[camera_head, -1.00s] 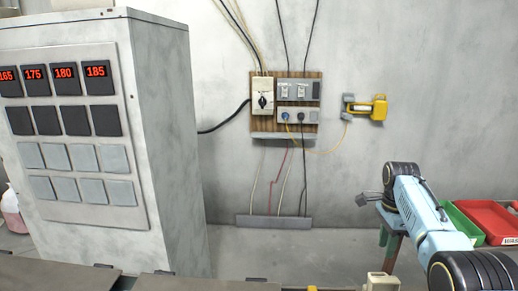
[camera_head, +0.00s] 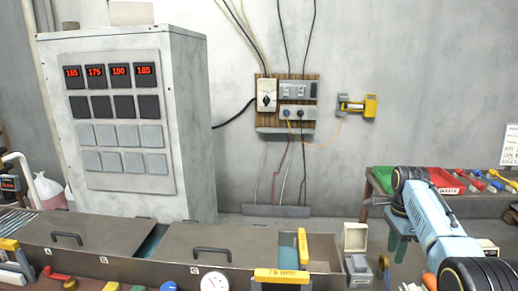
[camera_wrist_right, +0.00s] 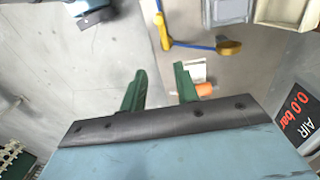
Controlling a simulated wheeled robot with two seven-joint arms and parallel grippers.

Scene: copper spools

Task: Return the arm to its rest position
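My right arm (camera_head: 432,215) comes in from the lower right in the head view, its light blue link reaching up to a dark joint in front of the back table. A blue-green part of it hangs down below that joint. In the right wrist view the right gripper (camera_wrist_right: 160,85) shows two green fingers well apart with nothing held between them. The floor and some small objects show beyond them. My left gripper is in neither view. No copper spool can be made out.
A grey cabinet (camera_head: 185,120) with red number displays stands at left. The bench in front has lidded metal bins (camera_head: 200,250) and yellow-handled items. A back table holds a red tray (camera_head: 447,180). An AIR display (camera_wrist_right: 297,115) shows at right in the wrist view.

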